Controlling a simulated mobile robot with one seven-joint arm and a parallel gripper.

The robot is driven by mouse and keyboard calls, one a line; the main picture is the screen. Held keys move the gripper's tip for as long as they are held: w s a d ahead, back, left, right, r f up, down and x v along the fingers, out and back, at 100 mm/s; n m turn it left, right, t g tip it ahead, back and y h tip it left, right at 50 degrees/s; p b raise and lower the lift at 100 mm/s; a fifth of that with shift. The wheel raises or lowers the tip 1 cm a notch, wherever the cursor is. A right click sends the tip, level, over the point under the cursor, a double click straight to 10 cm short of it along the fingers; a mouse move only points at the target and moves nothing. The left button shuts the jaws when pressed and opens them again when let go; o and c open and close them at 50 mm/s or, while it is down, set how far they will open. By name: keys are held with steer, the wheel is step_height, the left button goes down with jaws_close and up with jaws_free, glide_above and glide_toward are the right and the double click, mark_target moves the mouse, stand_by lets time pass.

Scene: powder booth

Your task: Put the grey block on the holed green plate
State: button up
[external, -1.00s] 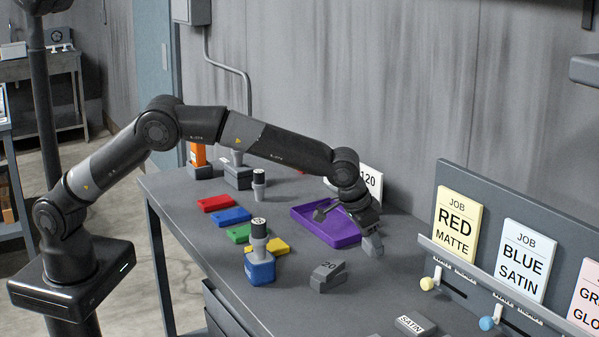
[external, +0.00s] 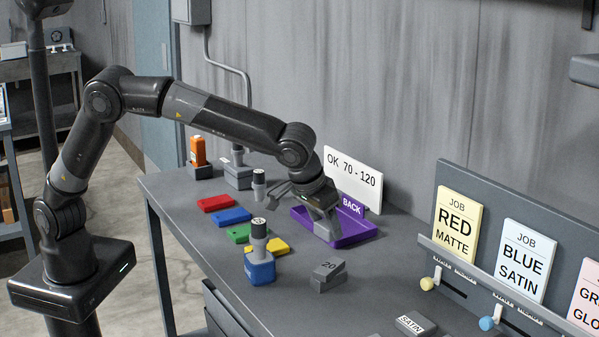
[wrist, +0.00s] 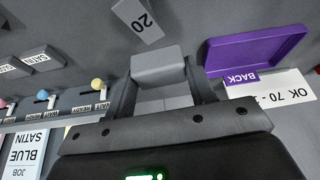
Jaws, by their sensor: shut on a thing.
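My gripper (external: 322,222) is shut on a plain grey block, over the purple tray in the external view. In the wrist view the grey block (wrist: 158,65) sits between the two fingers (wrist: 160,84). In the external view the block is hard to tell from the fingers. The green plate (external: 238,233) lies flat on the bench, left of my gripper, between the blue and yellow plates. Its hole is too small to make out, and the plate is outside the wrist view.
Red (external: 215,203), blue (external: 231,215) and yellow (external: 276,246) plates lie around the green one. A grey block marked 20 (external: 328,275) stands nearer the front.

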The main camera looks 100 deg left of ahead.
steer(key=s+a+r+n+g, duration=0.1)
steer(key=s+a+n+g, duration=0.2)
steer(key=s+n, duration=0.8)
steer(key=s+a+n+g, duration=0.25)
steer(key=s+n, duration=0.35)
steer(key=s, duration=0.8)
glide_above(246, 228)
steer(key=w+d, duration=0.1)
steer(key=shift+g, duration=0.35)
step_height(246, 228, down, 6)
steer(key=shift+f, duration=2.2)
steer(key=shift+f, duration=0.15)
steer(key=o, duration=1)
steer(key=shift+c, duration=0.2)
steer(key=v, duration=1.2)
steer(key=shift+r, duration=0.25)
